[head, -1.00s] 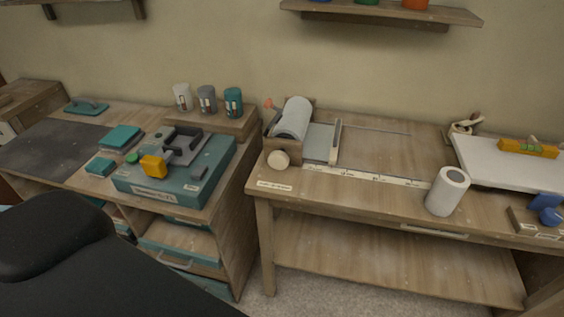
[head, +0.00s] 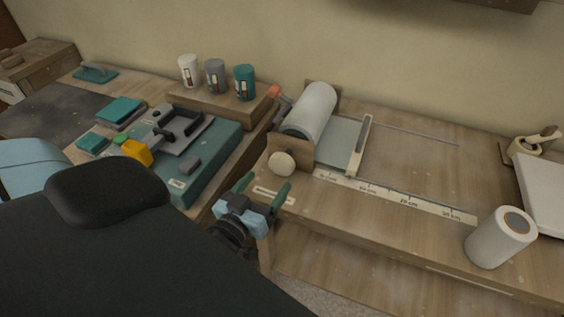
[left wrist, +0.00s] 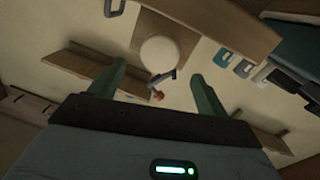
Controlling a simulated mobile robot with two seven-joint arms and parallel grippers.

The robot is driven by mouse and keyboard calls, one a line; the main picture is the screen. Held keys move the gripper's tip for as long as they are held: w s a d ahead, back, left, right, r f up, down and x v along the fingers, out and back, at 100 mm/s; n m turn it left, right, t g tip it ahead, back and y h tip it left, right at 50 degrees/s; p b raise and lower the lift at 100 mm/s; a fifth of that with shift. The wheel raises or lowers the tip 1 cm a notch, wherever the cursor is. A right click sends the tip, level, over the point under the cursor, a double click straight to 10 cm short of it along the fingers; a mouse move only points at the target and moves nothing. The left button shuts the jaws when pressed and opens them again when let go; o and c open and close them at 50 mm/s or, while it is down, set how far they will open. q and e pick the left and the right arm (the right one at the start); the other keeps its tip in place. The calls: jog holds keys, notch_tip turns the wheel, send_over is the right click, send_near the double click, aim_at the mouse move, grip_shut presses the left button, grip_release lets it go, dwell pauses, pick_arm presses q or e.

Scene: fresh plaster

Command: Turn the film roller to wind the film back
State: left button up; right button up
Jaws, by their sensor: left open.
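The film roller (head: 310,110) is a pale grey-white cylinder in a wooden holder at the back of the bench. A round cream knob (head: 282,163) sits on the holder's front end, and it also shows in the left wrist view (left wrist: 159,54). A sheet of film (head: 340,138) runs right from the roller to a pale bar (head: 359,147). My left gripper (head: 264,188) has green fingers spread open, empty, at the bench's front left edge, below the knob and apart from it. In the left wrist view the gripper (left wrist: 160,75) has the knob between and beyond its fingertips. My right gripper is not in view.
A ruler strip (head: 390,195) runs along the bench. A loose white roll (head: 500,237) stands at the right. A teal case (head: 205,165) with a grey and yellow tool is on the left bench. Several cups (head: 215,76) stand behind it. The bench middle is clear.

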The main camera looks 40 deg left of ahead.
aim_at(279, 167)
pick_arm(q)
jog(key=w, duration=0.4)
jog(key=w+p, duration=0.1)
jog(key=w, duration=0.1)
jog(key=shift+a+r, duration=0.1)
jog(key=shift+a, duration=0.3)
jog(key=shift+w+a, duration=0.1)
jog(key=shift+w, duration=0.6)
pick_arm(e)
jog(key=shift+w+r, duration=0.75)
pick_arm(q)
jog(key=shift+c, duration=0.3)
jog(key=c, duration=0.9)
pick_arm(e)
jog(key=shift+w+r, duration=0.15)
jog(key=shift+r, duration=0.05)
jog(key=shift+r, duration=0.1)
